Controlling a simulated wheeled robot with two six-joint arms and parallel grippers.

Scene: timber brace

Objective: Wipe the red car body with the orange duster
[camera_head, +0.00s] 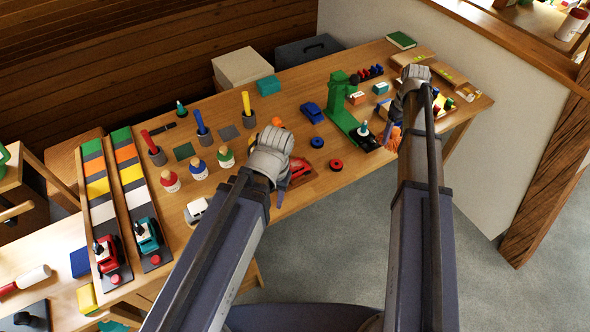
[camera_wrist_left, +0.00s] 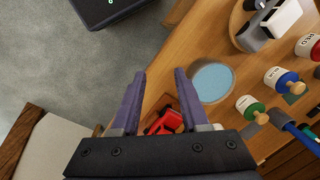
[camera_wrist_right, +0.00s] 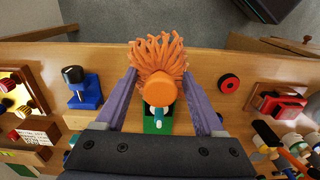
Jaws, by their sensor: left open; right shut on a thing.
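The orange duster (camera_wrist_right: 158,58) has a shaggy string head and a round orange handle end. My right gripper (camera_wrist_right: 160,92) is shut on it; in the head view the duster (camera_head: 394,139) hangs below this gripper near the table's front edge. The red car body (camera_head: 299,167) lies on a wooden base at the front edge, partly hidden by my left gripper (camera_head: 284,186). It shows to the right of the duster in the right wrist view (camera_wrist_right: 283,106). My left gripper is open and empty above it; the car (camera_wrist_left: 166,123) appears between its fingers in the left wrist view.
A green stand (camera_head: 342,105) rises left of the duster. Several peg figures (camera_head: 198,169) and colored handles in holders stand to the left.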

